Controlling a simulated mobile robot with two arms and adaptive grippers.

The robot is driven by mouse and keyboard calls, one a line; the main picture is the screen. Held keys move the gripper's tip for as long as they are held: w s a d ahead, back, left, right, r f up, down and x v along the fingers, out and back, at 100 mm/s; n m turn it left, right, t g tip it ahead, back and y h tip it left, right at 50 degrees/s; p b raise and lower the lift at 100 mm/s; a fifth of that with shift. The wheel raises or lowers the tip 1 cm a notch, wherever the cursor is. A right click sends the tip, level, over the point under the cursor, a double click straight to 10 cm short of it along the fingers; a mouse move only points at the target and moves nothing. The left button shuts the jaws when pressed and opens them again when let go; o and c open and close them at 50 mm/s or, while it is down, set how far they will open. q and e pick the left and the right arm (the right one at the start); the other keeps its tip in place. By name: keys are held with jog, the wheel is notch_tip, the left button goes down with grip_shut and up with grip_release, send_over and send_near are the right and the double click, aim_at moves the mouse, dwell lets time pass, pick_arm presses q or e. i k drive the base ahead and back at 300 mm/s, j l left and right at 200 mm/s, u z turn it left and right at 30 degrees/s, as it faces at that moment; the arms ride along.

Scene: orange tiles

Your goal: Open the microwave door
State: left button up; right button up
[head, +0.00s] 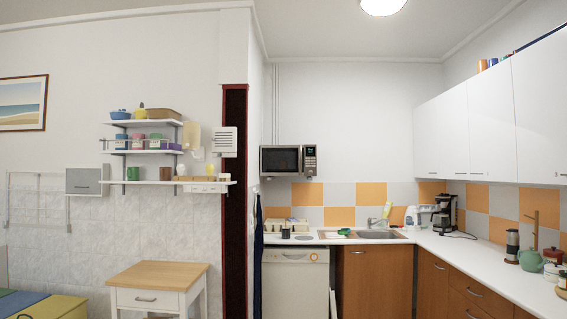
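The microwave (288,161) is mounted high on the back wall, above the left end of the counter. It has a silver frame, a dark door window on the left and a control panel on the right. A vertical handle shows beside the panel. Its door appears shut. Neither of my grippers is in view.
A white dishwasher (295,284) and wooden cabinets (371,280) stand under the white counter (460,248), which turns along the right wall. A small wooden-topped table (158,275) stands front left. Shelves (160,182) hang on the left wall. White upper cabinets (485,115) hang at right.

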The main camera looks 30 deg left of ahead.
aim_at(299, 149)
jog(key=i+j+u, duration=0.3)
jog(key=i, duration=0.45)
jog(key=i+j+u, duration=0.3)
jog(key=i, duration=0.5)
jog(key=i+u, duration=0.3)
jog(key=i, duration=0.5)
jog(key=i+j, duration=0.1)
jog(key=i, duration=1.7)
